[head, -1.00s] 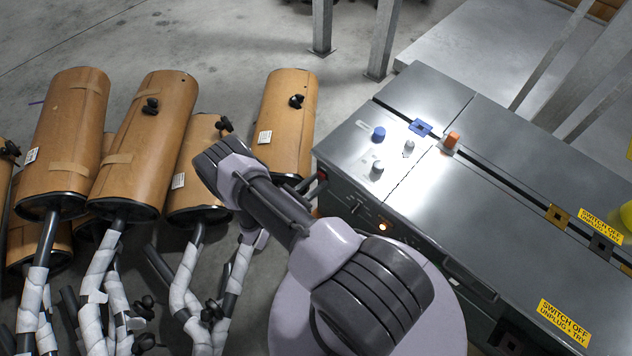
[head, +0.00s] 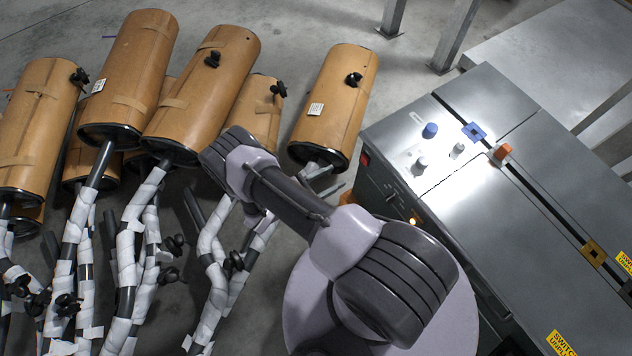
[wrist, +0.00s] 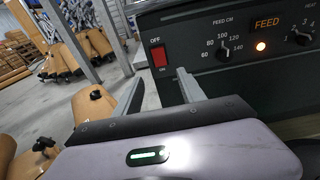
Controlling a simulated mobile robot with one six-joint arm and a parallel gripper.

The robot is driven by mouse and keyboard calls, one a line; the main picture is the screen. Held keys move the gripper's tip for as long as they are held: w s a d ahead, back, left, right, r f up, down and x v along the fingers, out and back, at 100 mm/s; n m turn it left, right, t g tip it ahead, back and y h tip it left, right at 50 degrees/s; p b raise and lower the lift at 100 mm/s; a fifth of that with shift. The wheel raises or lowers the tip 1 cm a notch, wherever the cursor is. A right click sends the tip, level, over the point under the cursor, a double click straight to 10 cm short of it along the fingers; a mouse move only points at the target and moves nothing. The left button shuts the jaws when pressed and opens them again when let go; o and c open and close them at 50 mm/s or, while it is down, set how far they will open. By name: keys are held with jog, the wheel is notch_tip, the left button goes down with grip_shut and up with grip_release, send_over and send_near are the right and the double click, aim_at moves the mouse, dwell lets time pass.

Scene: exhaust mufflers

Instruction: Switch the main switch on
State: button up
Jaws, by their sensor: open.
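The main switch is a red rocker (wrist: 159,56) on the dark front panel of the machine (wrist: 240,42). OFF is printed above it and a small ON below it. I cannot tell which end is pressed in. In the head view the red switch (head: 365,159) shows at the left end of the machine's front. My gripper (wrist: 161,76) is open and empty in the wrist view. Its two fingers point at the panel, one on each side of the switch and lower. I cannot tell any contact. In the head view my arm mostly hides the gripper.
The panel also has a FEED CM dial (wrist: 223,50), a lit orange FEED lamp (wrist: 261,46) and a HEAT dial (wrist: 300,36). Knobs (head: 430,130) stand on the machine's top. Several brown wrapped mufflers (head: 337,105) with pipes crowd the floor at left.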

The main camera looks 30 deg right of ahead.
jog(key=a, duration=0.7)
jog(key=shift+s+r+p, duration=0.3)
jog(key=shift+r+p, duration=0.05)
jog(key=shift+r, duration=0.05)
